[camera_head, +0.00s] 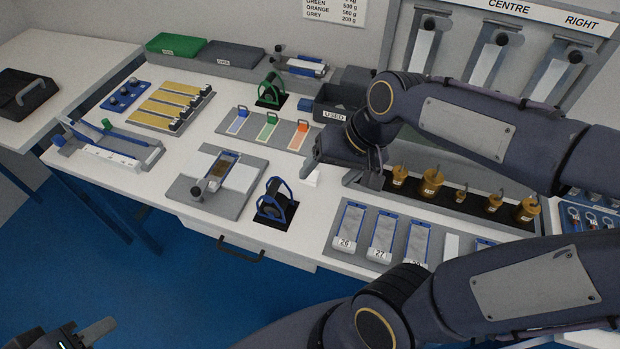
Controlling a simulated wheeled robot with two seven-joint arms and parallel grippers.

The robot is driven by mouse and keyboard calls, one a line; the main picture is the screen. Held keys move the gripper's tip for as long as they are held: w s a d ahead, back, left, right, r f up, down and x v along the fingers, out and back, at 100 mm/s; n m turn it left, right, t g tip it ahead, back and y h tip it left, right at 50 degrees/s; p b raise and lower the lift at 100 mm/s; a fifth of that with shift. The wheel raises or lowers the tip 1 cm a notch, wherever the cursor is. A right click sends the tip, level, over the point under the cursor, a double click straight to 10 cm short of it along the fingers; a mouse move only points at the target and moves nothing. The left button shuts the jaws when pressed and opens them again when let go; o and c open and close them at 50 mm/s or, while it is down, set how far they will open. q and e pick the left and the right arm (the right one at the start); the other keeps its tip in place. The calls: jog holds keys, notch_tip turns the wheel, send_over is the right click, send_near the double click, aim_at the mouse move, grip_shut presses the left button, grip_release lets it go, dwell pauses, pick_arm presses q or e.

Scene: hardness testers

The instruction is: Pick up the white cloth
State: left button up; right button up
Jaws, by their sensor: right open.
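A small white piece (312,178), which looks like the white cloth, lies on the white bench top, right of the black stand with the blue frame. My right gripper (345,170) is open, pointing down just right of the white piece. My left gripper (82,337) shows only in part at the bottom left edge, over the blue floor and away from the bench. I cannot tell its opening.
A rack of brass weights (432,182) stands right of my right gripper. Numbered sample plates (382,237) lie in front of it. A grey box marked USED (334,112) is behind it. The black stand (275,206) is close on the left.

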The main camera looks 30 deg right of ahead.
aim_at(310, 177)
jog(key=w+d+f+m+g+h+b, duration=0.1)
jog(key=w+f, duration=0.2)
jog(key=w, duration=0.1)
jog(key=w+d+f+m+g+h+b, duration=0.1)
jog(key=w+f+m, duration=0.1)
jog(key=w, duration=0.3)
jog(key=w+d+f+m+g+h, duration=0.1)
jog(key=w+d+f, duration=0.1)
jog(key=w+f, duration=0.2)
jog(key=shift+w+f+m+b, duration=0.2)
jog(key=shift+f+m+b, duration=0.2)
jog(key=shift+f, duration=0.15)
jog(key=shift+w+f+h, duration=0.1)
jog(key=shift+f+h, duration=0.2)
jog(key=f, duration=0.7)
jog(key=shift+w+f, duration=0.2)
jog(key=shift+w, duration=0.05)
jog(key=c, duration=1.1)
jog(key=shift+o, duration=0.2)
jog(key=shift+r, duration=0.1)
